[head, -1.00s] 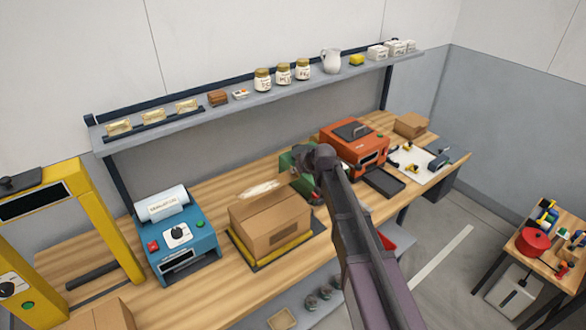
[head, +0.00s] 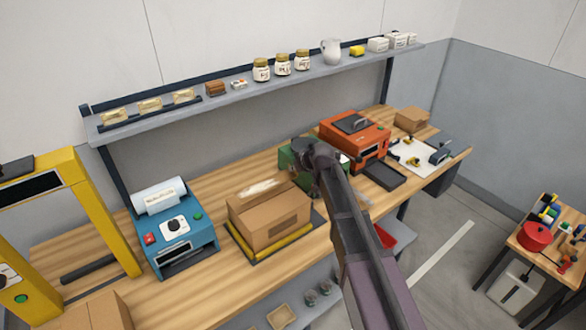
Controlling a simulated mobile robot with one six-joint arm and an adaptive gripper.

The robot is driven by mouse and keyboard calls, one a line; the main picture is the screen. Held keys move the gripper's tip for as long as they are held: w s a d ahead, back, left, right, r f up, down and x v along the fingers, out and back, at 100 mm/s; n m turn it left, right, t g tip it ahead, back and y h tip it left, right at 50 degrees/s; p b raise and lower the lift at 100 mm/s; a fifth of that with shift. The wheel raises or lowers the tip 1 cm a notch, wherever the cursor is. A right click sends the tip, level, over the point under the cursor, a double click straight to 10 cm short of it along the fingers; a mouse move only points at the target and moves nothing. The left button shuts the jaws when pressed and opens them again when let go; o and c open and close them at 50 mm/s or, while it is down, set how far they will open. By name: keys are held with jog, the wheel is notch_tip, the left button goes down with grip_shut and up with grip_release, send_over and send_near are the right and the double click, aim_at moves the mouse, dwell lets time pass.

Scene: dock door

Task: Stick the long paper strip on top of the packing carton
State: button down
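The packing carton (head: 268,218) is a brown box on a dark mat with yellow edging, left of my arm on the bench. A pale, whitish patch (head: 262,187) shows along its top back edge; I cannot tell whether it is paper or filling. A green machine (head: 291,158) stands behind and right of the carton, partly covered by my arm. A small white bit (head: 344,160) shows beside it, too small to identify as the long paper strip. My arm reaches over the bench from the lower right; its gripper is hidden behind the arm, so I cannot see its fingers.
A blue label machine (head: 172,240) stands left of the carton, with a yellow frame (head: 88,190) further left. An orange machine (head: 352,142) and a dark tray (head: 384,174) lie to the right. A shelf (head: 215,103) with jars runs above. Some bare wood shows around the carton.

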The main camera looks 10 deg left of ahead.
aim_at(294, 188)
jog(key=shift+f+b, duration=2.8)
jog(key=shift+f, duration=0.2)
jog(key=c, duration=0.7)
grip_release()
